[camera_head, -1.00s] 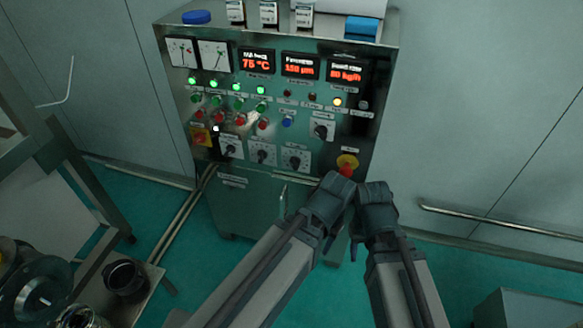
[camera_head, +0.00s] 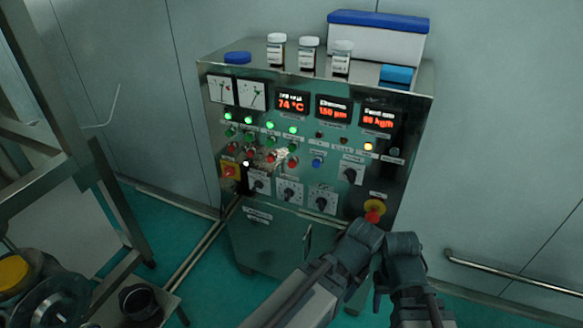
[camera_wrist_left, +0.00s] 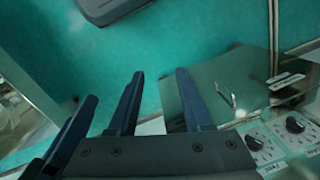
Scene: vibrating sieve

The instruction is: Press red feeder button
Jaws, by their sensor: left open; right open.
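Several small red buttons sit in a row on the control panel, under the green buttons. The rightmost red button (camera_head: 292,162) has a label too small to read, so I cannot tell which one is the feeder button. My left gripper (camera_head: 362,238) is in front of the panel's lower right, below the knobs and apart from the red row. In the left wrist view its dark fingers (camera_wrist_left: 160,75) are spread with nothing between them. My right gripper (camera_head: 402,243) is close beside it, just below the red emergency stop (camera_head: 373,216); its fingertips show poorly.
The steel control cabinet (camera_head: 262,235) carries lit displays (camera_head: 334,108), knobs (camera_head: 322,199) and a blue button (camera_head: 318,162). Bottles (camera_head: 309,55) and a blue-lidded box (camera_head: 378,38) stand on top. A metal frame (camera_head: 65,135) is at left; a wall rail (camera_head: 510,273) is at right.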

